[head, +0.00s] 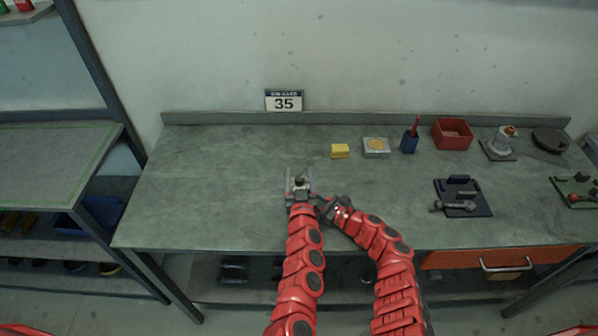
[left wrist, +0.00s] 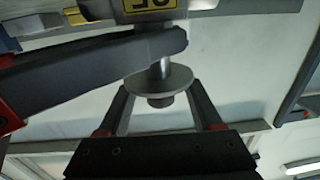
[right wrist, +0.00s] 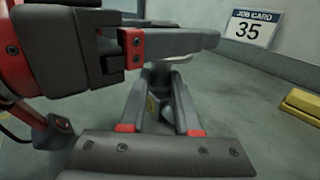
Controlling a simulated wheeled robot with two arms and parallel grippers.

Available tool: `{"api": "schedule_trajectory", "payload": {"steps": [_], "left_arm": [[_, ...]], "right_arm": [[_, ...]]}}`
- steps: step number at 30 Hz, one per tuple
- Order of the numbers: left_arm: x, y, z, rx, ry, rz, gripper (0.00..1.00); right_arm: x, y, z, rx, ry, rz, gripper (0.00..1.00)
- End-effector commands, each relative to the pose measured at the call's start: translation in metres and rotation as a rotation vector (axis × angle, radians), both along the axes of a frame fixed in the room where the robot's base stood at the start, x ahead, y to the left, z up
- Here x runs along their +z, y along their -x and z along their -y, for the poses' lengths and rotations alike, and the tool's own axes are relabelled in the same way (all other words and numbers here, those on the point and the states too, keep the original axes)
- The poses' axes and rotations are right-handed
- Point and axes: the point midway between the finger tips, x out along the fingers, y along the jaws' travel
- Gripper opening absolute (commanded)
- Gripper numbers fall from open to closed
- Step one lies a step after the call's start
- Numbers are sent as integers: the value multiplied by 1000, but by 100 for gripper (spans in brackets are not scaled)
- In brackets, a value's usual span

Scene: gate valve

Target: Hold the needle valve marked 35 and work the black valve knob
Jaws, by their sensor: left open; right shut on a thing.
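The needle valve (left wrist: 218,8) shows a yellow label with dark characters, upside down at the top of the left wrist view. In the right wrist view the valve (right wrist: 153,104) stands between my right gripper's fingers (right wrist: 158,108), which are shut on it. My left gripper (left wrist: 162,108) is open, its fingers on either side of a round disc (left wrist: 158,79) and a dark stub below it, with gaps. I cannot tell surely whether this stub is the black knob. In the head view my left gripper (head: 299,184) and right gripper (head: 324,206) are close together; they largely hide the valve.
A job card reading 35 (head: 284,100) stands at the back ledge. A yellow block (head: 340,151), a grey box (head: 376,146), a blue cup (head: 409,143) and a red bin (head: 452,133) stand to the right. The bench's left side is clear.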

Motion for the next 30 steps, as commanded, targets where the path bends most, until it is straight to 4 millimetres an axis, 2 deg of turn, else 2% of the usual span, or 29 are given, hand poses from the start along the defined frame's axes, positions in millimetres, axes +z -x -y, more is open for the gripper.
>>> {"api": "schedule_trajectory", "payload": {"steps": [6,16,17,27,30], "left_arm": [[1,-13,-1,0,0,1,66],[0,-14,-1,0,-1,0,66],[0,-14,-1,0,-1,0,63],[0,-14,-1,0,0,0,1],[0,-14,-1,0,-1,0,0]], "right_arm": [[0,0,0,0,0,0,0],[0,0,0,0,0,0,0],[0,0,0,0,0,0,0],[0,0,0,0,0,0,0],[0,0,0,0,0,0,0]]}}
